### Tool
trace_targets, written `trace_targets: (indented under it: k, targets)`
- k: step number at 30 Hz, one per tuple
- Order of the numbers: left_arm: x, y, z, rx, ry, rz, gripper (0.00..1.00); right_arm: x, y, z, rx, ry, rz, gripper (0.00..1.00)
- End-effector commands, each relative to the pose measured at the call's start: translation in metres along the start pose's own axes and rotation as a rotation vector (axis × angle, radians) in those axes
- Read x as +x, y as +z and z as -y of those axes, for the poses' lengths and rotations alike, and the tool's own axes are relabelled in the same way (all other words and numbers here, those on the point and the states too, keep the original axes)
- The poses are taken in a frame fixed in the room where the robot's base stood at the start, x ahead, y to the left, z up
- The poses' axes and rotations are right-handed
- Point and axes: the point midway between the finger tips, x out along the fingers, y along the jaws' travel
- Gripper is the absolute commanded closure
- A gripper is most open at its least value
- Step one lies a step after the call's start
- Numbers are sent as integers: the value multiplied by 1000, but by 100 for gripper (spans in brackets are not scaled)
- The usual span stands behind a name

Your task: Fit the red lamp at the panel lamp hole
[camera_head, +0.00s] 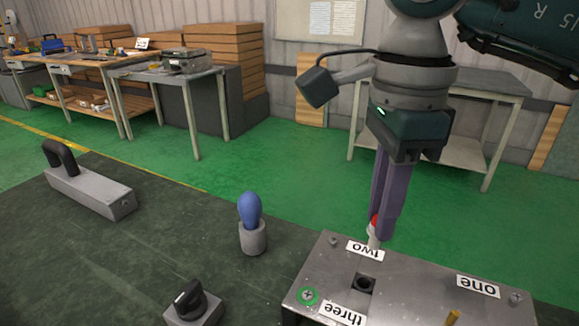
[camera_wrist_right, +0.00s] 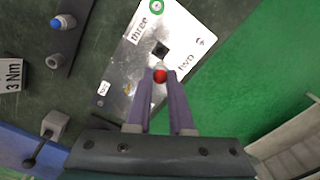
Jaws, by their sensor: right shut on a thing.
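My right gripper (camera_head: 380,228) is shut on the red lamp, pointing down over the back edge of the grey metal panel (camera_head: 410,290). The lamp's red top (camera_head: 374,222) shows between the purple fingers, with a pale body below it close to the label "two". The red top also shows between the fingertips in the right wrist view (camera_wrist_right: 160,76). A dark square hole (camera_head: 365,284) in the panel lies in front of the lamp; it also shows in the wrist view (camera_wrist_right: 160,48). I cannot tell whether the lamp touches the panel. My left gripper is not in view.
The panel carries labels "one" (camera_head: 478,287) and "three" (camera_head: 343,313), a green ring with a screw (camera_head: 308,295) and a brass peg (camera_head: 452,317). Left of it stand a blue-topped grey holder (camera_head: 252,235), a black-knobbed block (camera_head: 192,303) and a grey bar with black handle (camera_head: 92,192).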

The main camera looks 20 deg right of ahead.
Motion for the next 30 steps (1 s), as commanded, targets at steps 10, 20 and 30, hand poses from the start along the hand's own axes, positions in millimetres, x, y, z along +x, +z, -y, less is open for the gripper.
trace_targets:
  k: [10, 20, 30]
  targets:
    - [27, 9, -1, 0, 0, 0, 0, 30, 0, 0, 0, -1, 1, 100]
    - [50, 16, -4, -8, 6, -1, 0, 57, 0, 0, 0, 0, 0, 100]
    - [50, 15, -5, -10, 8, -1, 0, 58, 0, 0, 0, 0, 1, 100]
